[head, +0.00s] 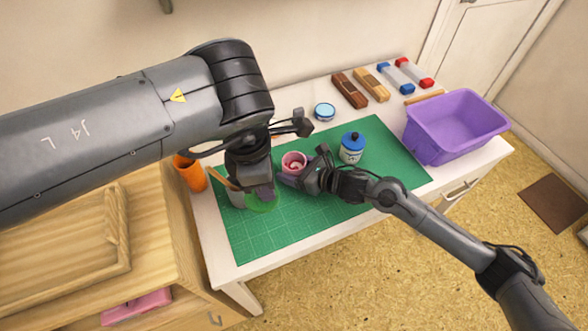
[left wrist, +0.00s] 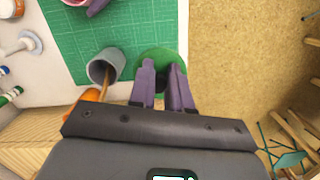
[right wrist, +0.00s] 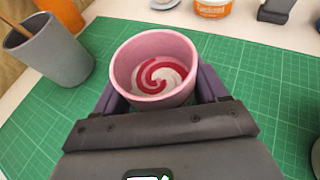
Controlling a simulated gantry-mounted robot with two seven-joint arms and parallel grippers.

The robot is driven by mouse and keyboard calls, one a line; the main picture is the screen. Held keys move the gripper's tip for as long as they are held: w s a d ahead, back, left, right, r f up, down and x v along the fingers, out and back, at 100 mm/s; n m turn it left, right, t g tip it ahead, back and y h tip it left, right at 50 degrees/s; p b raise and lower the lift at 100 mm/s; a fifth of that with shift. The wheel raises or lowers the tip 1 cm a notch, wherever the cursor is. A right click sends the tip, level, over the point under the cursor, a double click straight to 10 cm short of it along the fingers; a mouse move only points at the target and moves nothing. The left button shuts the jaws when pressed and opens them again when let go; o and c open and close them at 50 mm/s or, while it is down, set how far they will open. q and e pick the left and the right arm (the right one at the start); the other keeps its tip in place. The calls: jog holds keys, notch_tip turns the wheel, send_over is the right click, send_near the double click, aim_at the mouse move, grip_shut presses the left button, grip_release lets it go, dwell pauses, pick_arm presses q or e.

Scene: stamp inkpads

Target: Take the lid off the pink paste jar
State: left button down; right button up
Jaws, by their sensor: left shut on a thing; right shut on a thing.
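The pink paste jar (head: 293,158) stands upright on the green cutting mat (head: 330,205). In the right wrist view the pink jar (right wrist: 122,70) is open at the top, with a red and white swirl of paste inside. My right gripper (head: 293,179) is shut on the jar's sides, one finger on each side. A round green lid (head: 262,206) is held by my left gripper (head: 262,192), apart from the jar and nearer the mat's left front. In the left wrist view the green lid (left wrist: 160,58) lies at the purple fingertips, which partly cover it.
A grey cup (left wrist: 98,72) with a wooden stick stands close beside my left gripper, with an orange cup (head: 189,175) behind. A blue-lidded jar (head: 352,153) stands right of the pink jar. A purple bin (head: 460,135) is at right. The mat's front area is clear.

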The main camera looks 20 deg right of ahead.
jog(key=shift+w+r, duration=0.1)
jog(key=o, duration=1.6)
